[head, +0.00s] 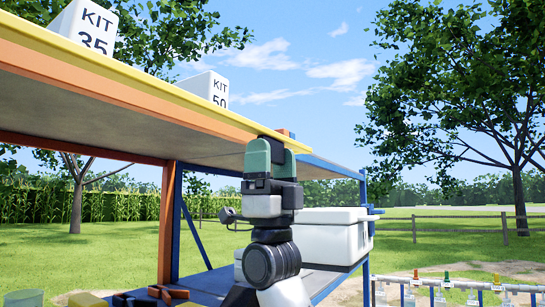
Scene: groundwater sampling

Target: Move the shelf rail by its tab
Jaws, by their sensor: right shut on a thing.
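The shelf rail (130,72) is a long yellow strip along the front edge of the upper shelf, running from the upper left down to the middle. My right gripper (271,145) points up at the rail's far right end, its green fingers shut on the rail's tab. The tab is hidden by the fingers, so its shape cannot be told. A small orange piece (287,133) shows just behind the fingertips; I cannot tell whether it belongs to the tab. My left gripper is not in view.
Kit boxes 35 (88,27) and 50 (208,87) stand on the upper shelf (100,110). A white cooler box (325,237) sits on the blue lower shelf behind my right arm. Orange (167,225) and blue posts hold the rack. A rack of small tagged items (450,287) is at lower right.

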